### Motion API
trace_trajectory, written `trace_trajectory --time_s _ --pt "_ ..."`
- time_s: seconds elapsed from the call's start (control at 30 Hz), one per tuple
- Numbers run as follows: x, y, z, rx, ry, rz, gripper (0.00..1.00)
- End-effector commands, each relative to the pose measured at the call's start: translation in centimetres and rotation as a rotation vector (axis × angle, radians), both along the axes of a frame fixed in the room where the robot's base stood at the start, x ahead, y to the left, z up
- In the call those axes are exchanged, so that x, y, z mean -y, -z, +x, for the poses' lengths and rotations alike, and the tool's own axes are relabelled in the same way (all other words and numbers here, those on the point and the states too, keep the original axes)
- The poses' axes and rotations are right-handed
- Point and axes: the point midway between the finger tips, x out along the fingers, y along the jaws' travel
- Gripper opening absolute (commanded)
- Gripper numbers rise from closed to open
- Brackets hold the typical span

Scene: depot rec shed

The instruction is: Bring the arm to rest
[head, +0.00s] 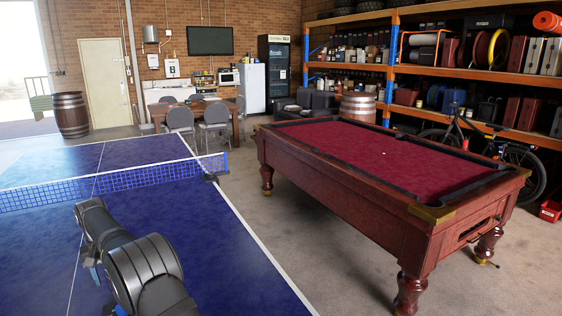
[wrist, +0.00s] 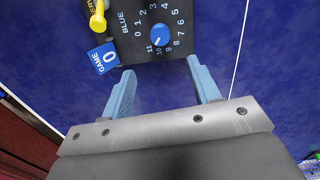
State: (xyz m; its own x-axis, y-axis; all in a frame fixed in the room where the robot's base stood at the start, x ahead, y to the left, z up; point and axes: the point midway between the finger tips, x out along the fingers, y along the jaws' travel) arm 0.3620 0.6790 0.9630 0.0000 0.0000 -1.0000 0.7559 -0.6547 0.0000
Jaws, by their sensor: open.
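My gripper (wrist: 160,66) is open in the wrist view, its two pale blue fingers apart with nothing between them. Just beyond the fingertips is a dark score board (wrist: 205,62) marked BLUE, with a ring of numbers around a blue knob (wrist: 162,35). The knob's white mark points toward the 10 and 11; I cannot tell which. A blue card (wrist: 103,58) reading GAME 0 hangs at the board's corner, by a yellow part (wrist: 97,15). In the head view my arm reaches over the near half of the blue table-tennis table (head: 205,262); the fingers are mostly hidden there.
The net (head: 95,190) crosses the table just beyond my arm. A pool table (head: 350,150) with red cloth stands to the right, across a strip of bare floor. Chairs (head: 215,118), a barrel (head: 70,115) and loaded shelves (head: 450,50) are farther back.

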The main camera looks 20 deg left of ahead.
Motion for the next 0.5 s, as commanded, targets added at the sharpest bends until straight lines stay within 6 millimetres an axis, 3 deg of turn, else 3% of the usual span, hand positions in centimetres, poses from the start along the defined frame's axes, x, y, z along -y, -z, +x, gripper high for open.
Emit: trace_trajectory --time_s 0.23,0.3,0.5 --pt "0.0 -4.8 0.0 0.001 0.000 0.001 0.56" --pt "0.1 -2.6 0.0 -0.003 0.000 -0.004 0.56" --pt "0.1 1.4 0.0 -0.001 0.000 -0.003 0.56"
